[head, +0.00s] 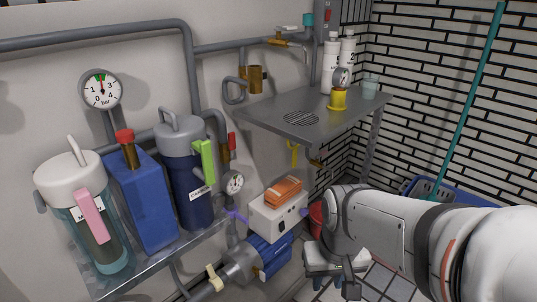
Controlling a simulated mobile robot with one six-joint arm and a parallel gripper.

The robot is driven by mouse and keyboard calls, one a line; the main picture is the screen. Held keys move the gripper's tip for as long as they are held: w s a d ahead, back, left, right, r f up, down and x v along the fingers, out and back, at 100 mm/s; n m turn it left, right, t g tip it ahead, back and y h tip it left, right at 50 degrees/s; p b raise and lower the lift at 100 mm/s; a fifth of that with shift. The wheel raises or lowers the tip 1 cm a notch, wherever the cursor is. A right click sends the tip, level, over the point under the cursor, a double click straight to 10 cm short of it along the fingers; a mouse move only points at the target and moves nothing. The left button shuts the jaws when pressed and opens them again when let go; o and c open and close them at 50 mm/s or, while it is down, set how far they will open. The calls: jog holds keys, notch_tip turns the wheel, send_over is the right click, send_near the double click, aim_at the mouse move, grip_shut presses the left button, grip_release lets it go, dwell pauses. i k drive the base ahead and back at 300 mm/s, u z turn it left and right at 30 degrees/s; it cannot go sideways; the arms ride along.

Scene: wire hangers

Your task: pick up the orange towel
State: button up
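The orange towel (283,190) looks like a small folded bundle lying on top of a white box (278,217). The box sits above a blue pump-like unit in the lower middle of the head view. My gripper (338,284) points downward to the right of the box and nearer the bottom edge, apart from the towel. Its fingers are small and dark here and partly cut off, so I cannot tell whether it is open. Nothing is seen held in it.
A lower left shelf holds a blue canister (184,175) and other containers. Pipes and a gauge (234,183) are left of the box. A red bucket is partly hidden behind my arm.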

aim_at(275, 196)
jog(key=z, duration=1.15)
jog(key=k, duration=1.5)
jog(key=u, duration=0.95)
jog(key=i, duration=1.5)
jog(key=u, duration=0.1)
